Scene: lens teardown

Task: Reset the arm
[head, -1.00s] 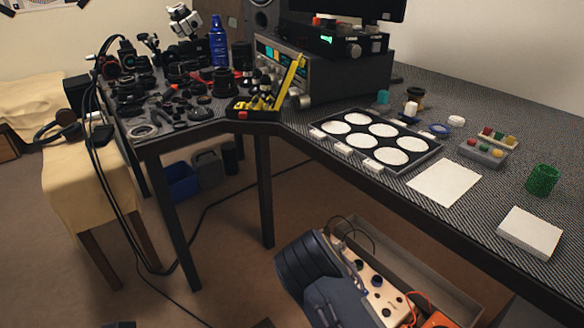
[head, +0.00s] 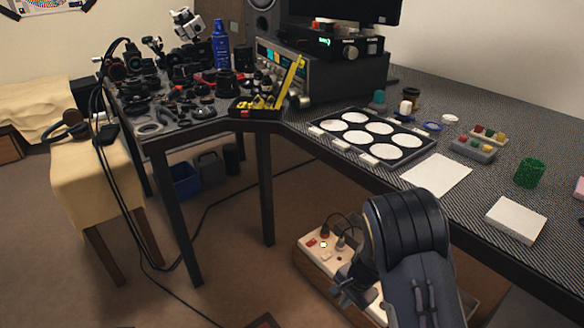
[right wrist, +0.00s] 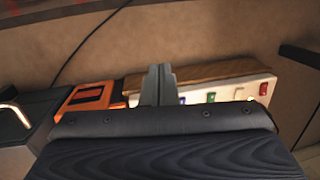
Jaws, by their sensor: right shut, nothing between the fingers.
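My right arm shows at the lower right in the head view, in front of the table's near edge. My right gripper (head: 345,296) is low, beside the table and below its top, over a cream panel with coloured parts (head: 326,244). In the right wrist view the two fingers (right wrist: 158,80) are together, with nothing between them. Behind them in that view are the cream panel (right wrist: 225,92) and an orange part (right wrist: 90,95). My left gripper is not in view.
The table's near edge runs close to my right arm. On the table are a black tray with white round pads (head: 327,139), a white sheet (head: 437,174), a white block (head: 515,221) and a green cup (head: 530,172). Camera parts crowd the left table. Open floor lies left of the arm.

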